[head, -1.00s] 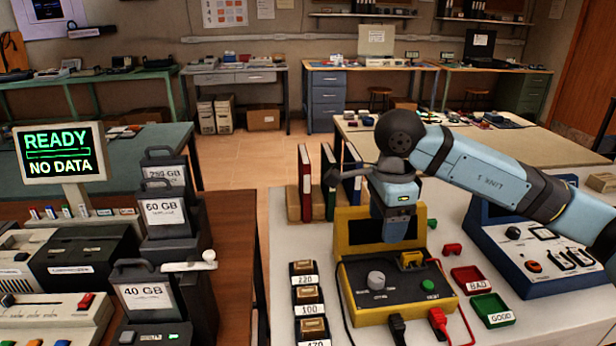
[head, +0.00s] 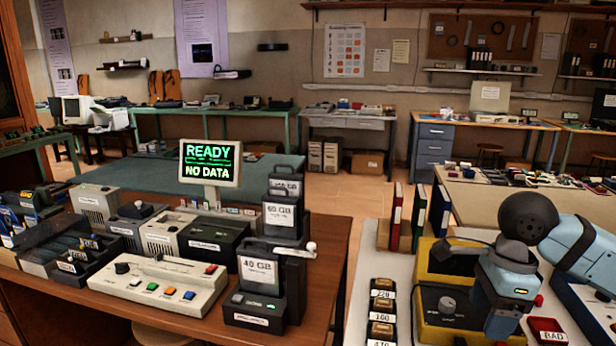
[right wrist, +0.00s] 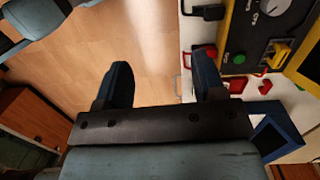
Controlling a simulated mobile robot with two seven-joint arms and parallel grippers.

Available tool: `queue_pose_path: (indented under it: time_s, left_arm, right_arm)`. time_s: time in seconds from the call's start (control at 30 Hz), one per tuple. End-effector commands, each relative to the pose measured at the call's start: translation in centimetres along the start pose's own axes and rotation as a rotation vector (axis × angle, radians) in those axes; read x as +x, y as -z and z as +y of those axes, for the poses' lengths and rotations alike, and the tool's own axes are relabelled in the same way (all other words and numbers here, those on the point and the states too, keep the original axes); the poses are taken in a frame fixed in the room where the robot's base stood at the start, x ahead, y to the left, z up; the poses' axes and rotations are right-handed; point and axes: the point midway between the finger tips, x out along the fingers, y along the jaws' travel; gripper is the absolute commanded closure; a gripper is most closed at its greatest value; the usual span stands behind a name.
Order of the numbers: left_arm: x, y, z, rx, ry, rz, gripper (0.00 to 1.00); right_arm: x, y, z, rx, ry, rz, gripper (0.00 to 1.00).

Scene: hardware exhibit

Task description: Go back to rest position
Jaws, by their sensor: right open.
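My right gripper (right wrist: 163,82) is open and empty; its two dark fingers stand apart in the right wrist view, with wooden floor and the white bench edge behind them. In the head view the right gripper (head: 508,290) hangs in front of the right part of a yellow tester (head: 433,262), hiding some of it; its fingertips cannot be made out there. The tester also shows at the upper right of the right wrist view (right wrist: 240,35), with its knob and green button. My left gripper is in no view.
A white bench (head: 405,270) holds small labelled parts (head: 383,310), upright binders (head: 419,215) and a red BAD tray (head: 548,331). At left, a wooden desk (head: 335,262) carries a READY screen (head: 210,163), drives and a button panel (head: 160,288). Floor shows between the furniture.

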Motion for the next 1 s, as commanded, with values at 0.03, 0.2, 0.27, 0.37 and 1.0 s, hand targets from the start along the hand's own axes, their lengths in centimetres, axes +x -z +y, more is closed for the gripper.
queue_pose_path:
  time_s: [0.03, 0.2, 0.27, 0.37, 1.0]
  left_arm:
    - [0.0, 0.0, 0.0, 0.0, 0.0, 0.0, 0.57]
    - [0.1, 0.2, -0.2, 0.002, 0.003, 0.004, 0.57]
    - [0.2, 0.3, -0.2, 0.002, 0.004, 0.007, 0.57]
    - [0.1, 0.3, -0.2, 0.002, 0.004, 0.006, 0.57]
    - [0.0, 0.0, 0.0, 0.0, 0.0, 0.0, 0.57]
  right_arm:
    - [1.4, -1.5, 0.9, -0.013, -0.048, -0.065, 0.37]
    - [4.6, -6.8, 4.5, -0.018, -0.223, -0.328, 0.37]
    - [5.4, -8.9, 6.1, -0.004, -0.301, -0.438, 0.37]
    - [6.2, -12.4, 8.9, 0.05, -0.462, -0.649, 0.37]
    - [10.6, -14.2, 8.0, 1.708, -1.696, -1.754, 0.37]
